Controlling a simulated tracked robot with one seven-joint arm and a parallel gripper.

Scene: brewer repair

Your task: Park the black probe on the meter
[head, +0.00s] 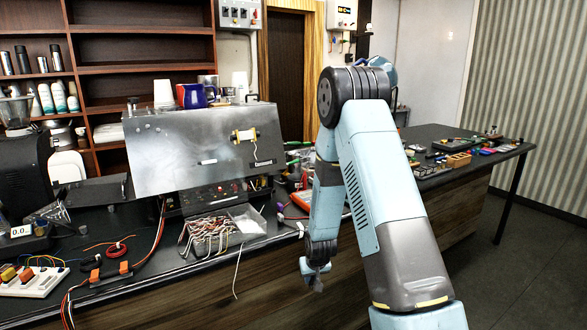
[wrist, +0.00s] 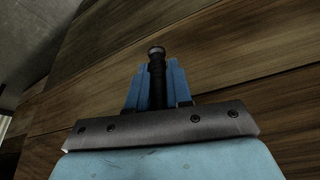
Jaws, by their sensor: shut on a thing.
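My gripper (head: 315,272) hangs low in front of the bench's wooden front in the head view, below the worktop edge. In the wrist view its blue fingers (wrist: 157,88) are shut on the black probe (wrist: 156,66), a dark ribbed rod with a round end that sticks out past the fingertips. The probe's other end is hidden.
The opened brewer (head: 205,150) with a metal panel stands mid-bench, bent tubes (head: 210,228) at its front. Orange clips (head: 110,273), loose wires and a white terminal board (head: 35,282) lie on the left. Small parts crowd the right worktop (head: 450,157). A white wire hangs over the front edge.

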